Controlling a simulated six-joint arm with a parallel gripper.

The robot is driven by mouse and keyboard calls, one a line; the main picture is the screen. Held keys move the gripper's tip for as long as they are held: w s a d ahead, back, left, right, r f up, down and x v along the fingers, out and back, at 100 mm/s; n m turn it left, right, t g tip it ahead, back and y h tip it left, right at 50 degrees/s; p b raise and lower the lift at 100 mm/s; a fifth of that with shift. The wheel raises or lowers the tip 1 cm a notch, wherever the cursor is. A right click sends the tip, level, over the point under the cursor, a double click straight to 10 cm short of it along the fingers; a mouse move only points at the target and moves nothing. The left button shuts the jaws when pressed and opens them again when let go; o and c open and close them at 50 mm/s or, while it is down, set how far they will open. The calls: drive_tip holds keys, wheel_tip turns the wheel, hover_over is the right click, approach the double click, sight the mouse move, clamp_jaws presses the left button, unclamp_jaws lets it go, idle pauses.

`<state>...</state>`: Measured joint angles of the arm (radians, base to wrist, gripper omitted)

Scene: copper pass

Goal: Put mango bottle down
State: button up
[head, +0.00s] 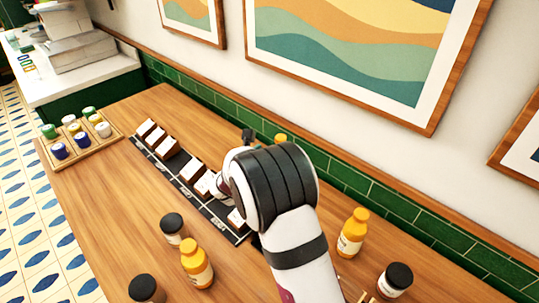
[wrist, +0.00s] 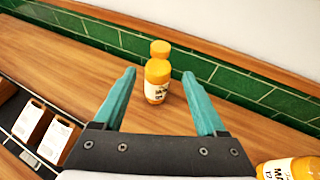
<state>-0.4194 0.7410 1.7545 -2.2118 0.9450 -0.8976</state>
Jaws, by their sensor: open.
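A mango bottle (wrist: 156,91), orange with a white label, stands upright on the wooden counter near the tiled wall. In the wrist view it appears between the teal fingertips of my gripper (wrist: 159,73), which is open, with a visible gap to each finger. In the head view only its orange top (head: 281,138) shows behind my arm, which hides most of my gripper. Another orange bottle (head: 352,233) stands right of my arm; an orange bottle also shows in the wrist view's lower right corner (wrist: 290,168). A third orange bottle (head: 196,264) stands at the front.
Dark-lidded jars (head: 172,226) stand front left, with another (head: 396,279) at right. A black strip (head: 166,172) holds several white-topped wooden blocks. A wooden tray (head: 85,148) of coloured jars sits far left. Green tiles (wrist: 255,92) bound the counter's back.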

drive_tip(key=s+d+r+m+g+h, duration=0.2)
drive_tip(key=s+d+r+m+g, duration=0.2)
drive_tip(key=s+d+m, duration=0.45)
drive_tip(key=s+d+r+m+g+h, duration=0.2)
drive_tip(key=s+d+r+m+g, duration=0.1)
drive_tip(key=s+d+m, duration=0.5)
drive_tip(key=s+m+g+y, duration=0.2)
drive_tip(key=s+m+g, duration=0.2)
drive_tip(key=s+m, duration=0.6)
drive_tip(key=s+a+f+m+y, duration=0.1)
drive_tip(key=s+a+m+y, duration=0.3)
drive_tip(key=s, duration=0.5)
drive_tip(key=s+a+f+m+g+y, duration=0.1)
drive_tip(key=s+a+m+y, duration=0.3)
drive_tip(key=s, duration=0.5)
drive_tip(key=a+m, duration=0.2)
drive_tip(key=a, duration=0.1)
drive_tip(key=shift+m+g+y, duration=0.3)
drive_tip(key=shift+m+y, duration=0.05)
drive_tip(key=shift+y, duration=0.05)
